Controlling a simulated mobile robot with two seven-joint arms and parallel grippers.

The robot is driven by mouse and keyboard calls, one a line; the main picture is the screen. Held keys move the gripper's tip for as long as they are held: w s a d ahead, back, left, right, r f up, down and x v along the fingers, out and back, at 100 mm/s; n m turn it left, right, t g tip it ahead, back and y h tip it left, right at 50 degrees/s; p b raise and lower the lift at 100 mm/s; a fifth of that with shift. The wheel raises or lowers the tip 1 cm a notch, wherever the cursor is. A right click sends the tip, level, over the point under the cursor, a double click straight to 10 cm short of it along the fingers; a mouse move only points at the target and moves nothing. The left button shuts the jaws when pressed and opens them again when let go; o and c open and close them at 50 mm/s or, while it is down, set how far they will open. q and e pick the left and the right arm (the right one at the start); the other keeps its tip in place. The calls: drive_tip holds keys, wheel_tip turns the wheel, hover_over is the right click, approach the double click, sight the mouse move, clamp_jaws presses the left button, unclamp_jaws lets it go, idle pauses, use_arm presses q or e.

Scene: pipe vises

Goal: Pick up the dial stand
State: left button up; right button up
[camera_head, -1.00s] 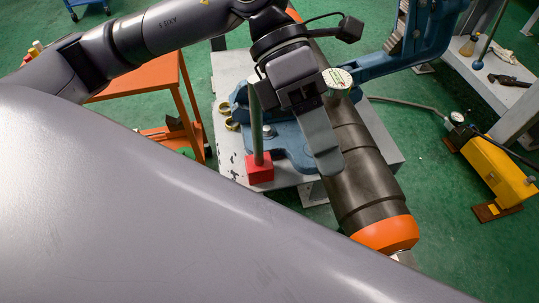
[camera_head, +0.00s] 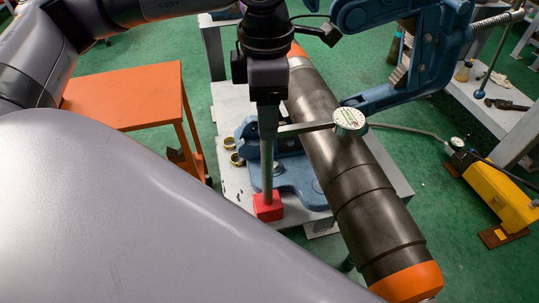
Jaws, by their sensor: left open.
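The dial stand (camera_head: 267,178) has a red block base, a thin upright post and a side arm that carries a round white dial (camera_head: 348,122). Its red base (camera_head: 268,208) rests on the near part of the grey bench, left of the dark pipe. My left gripper (camera_head: 268,118) points down at the upper post, in line with it in this view. It is open; its fingers hide the top of the post, and I cannot tell whether they touch it. My right gripper is out of view.
A dark pipe (camera_head: 340,160) with orange ends lies in the blue vise (camera_head: 425,50), close right of the stand. Brass rings (camera_head: 232,150) lie left of it on the bench (camera_head: 232,105). An orange table (camera_head: 125,95) stands left, a yellow pump (camera_head: 495,185) right.

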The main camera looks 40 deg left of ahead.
use_arm(q)
drive_tip(key=shift+f, duration=1.6)
clamp_jaws()
drive_tip(key=shift+w+r, duration=0.1)
drive_tip(key=shift+r, duration=0.1)
